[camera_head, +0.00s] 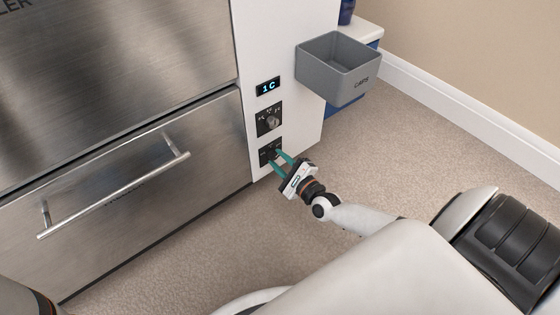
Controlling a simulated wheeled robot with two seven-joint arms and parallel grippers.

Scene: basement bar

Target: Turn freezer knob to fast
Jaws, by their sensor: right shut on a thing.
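The steel fridge-freezer (120,75) fills the left, with a white side panel (285,60) at its right. The panel carries a lit display (268,87) reading "1C" and, below it, an upper black dial plate with a grey knob (271,122). A lower black dial plate (266,154) sits under that. My right gripper (280,160) has its teal fingers at the lower plate, shut on the lower knob, which the fingers mostly hide. The knob's setting is too small to read. My left gripper is not in view.
A grey open bin (338,68) labelled "CAPS" is fixed to the panel's side, above and right of my right gripper. The drawer's bar handle (115,195) sticks out at left. Carpet (400,150) is clear to the right.

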